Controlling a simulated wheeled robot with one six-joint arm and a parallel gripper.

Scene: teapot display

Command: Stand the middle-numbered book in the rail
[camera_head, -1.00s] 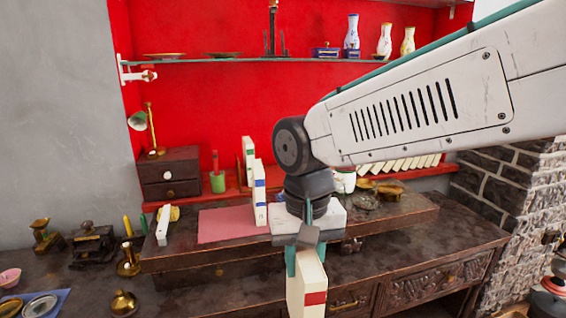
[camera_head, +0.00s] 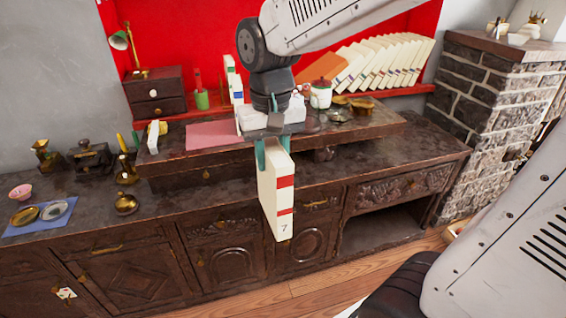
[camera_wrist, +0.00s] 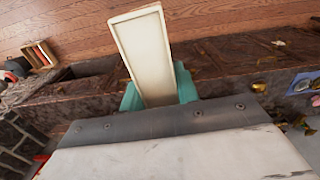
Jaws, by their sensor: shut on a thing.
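My gripper (camera_head: 273,150) is shut on a cream book (camera_head: 275,200) with two red bands and a "7" near its lower end. The book hangs down, slightly tilted, in front of the dark cabinet. In the wrist view the same book (camera_wrist: 146,50) shows its pale side between the teal fingers. A book with a green band (camera_head: 229,64) and one with a blue band (camera_head: 238,87) stand upright behind my wrist, partly hidden by it. I cannot make out the rail clearly.
A pink mat (camera_head: 212,135) lies on the raised dark ledge, with a small white block (camera_head: 153,137) left of it. Several leaning books (camera_head: 390,62) and a lidded jar (camera_head: 320,95) stand behind on the right. Brass items crowd the counter's left.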

